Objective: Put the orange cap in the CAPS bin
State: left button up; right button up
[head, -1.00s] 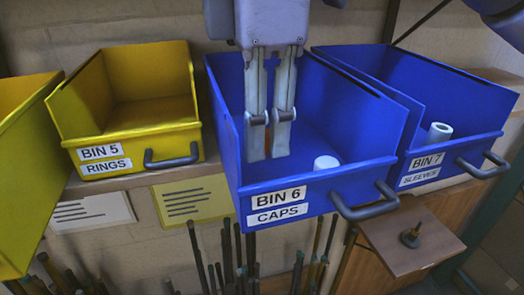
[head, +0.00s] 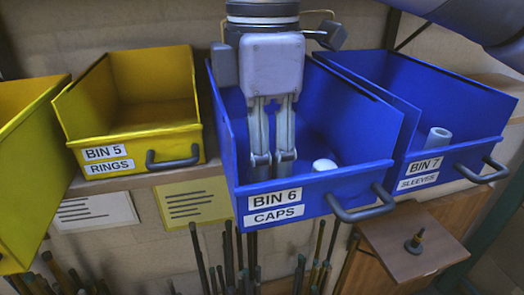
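The blue bin labelled BIN 6 CAPS (head: 350,177) stands at the centre of the head view. My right gripper (head: 273,170) points straight down inside it, near the front wall and left of centre. A white cap-like piece (head: 324,165) lies in the bin, to the right of the gripper. My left gripper is not in view.
The blue bin labelled BIN 7 (head: 470,155) adjoins on the right, with a pale sleeve (head: 436,140) in it. The yellow bin labelled BIN 5 RINGS (head: 130,132) stands left and looks empty. Several dark rods (head: 230,265) stand below. Bin handles jut forward.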

jog(key=shift+w+a+r, duration=0.1)
jog(key=shift+a+r, duration=0.05)
jog(key=shift+r, duration=0.4)
notch_tip(320, 180, up, 11)
dwell(0.6)
